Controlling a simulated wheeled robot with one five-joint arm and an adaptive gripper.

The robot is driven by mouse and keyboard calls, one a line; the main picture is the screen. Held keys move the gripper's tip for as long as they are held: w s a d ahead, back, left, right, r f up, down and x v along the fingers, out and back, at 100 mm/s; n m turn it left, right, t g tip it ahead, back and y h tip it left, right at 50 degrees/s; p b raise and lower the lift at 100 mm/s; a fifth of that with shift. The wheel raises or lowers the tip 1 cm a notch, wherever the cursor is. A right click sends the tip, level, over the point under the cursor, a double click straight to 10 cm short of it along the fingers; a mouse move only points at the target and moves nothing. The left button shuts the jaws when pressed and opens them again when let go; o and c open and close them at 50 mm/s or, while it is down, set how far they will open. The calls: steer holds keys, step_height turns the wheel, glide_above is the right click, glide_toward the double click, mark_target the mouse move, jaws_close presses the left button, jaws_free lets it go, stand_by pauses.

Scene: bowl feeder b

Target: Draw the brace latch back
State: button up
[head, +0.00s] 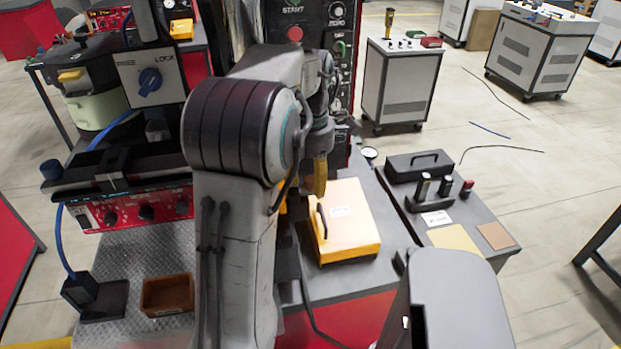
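My arm fills the middle of the head view and bends over toward the machine. My gripper (319,145) hangs near the dark control panel; its fingers are mostly hidden, and I cannot tell whether they are open or shut. A yellow upright piece (320,175) shows just below it; I cannot tell whether they touch. I cannot pick out the brace latch for sure; it may be behind my arm. A grey panel marked LOCK (133,70) with a blue knob (150,81) stands left of my arm.
A yellow case (345,222) lies on the grey bench right of my arm. A black toolbox (418,165) is on the bench further right. A brown tray (167,294) sits on the metal plate at lower left. Floor at right is mostly open, with loose cables.

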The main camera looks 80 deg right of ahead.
jaws_close()
steer(key=shift+s+d+p, duration=0.25)
steer(key=shift+s+p, duration=0.05)
steer(key=shift+s, duration=0.25)
steer(key=shift+s+d+p, duration=0.2)
steer(key=shift+s+p, duration=0.1)
steer(key=shift+s, duration=0.25)
steer(key=shift+o, duration=1.1)
jaws_free()
steer(key=shift+s, duration=0.1)
